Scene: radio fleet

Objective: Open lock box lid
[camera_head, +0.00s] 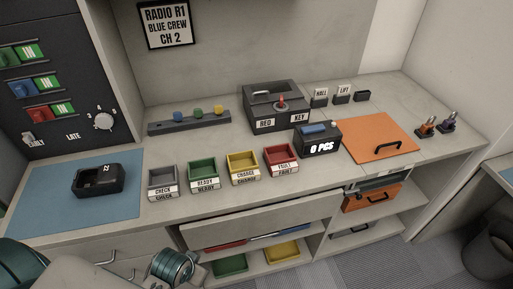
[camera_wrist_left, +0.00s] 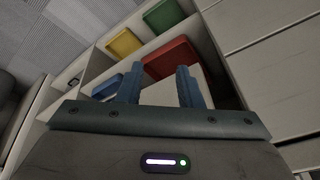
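The dark grey lock box (camera_head: 276,106) labelled RED KEY stands at the back of the counter, right of centre in the head view. Its lid (camera_head: 272,92) is down, with a light handle bar on top and a small red piece near the front. In the left wrist view my left gripper (camera_wrist_left: 159,88) shows two blue fingers apart with nothing between them, facing shelves below the counter. In the head view parts of my left arm (camera_head: 172,267) show at the lower left, away from the box. My right gripper is not in view.
Grey, green, yellow and red trays (camera_head: 282,160) line the counter front. A 0 PCS device (camera_head: 318,139) stands close before the box's right side. An orange board (camera_head: 378,139) lies right. A black holder (camera_head: 98,180) sits on a blue mat (camera_head: 62,211).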

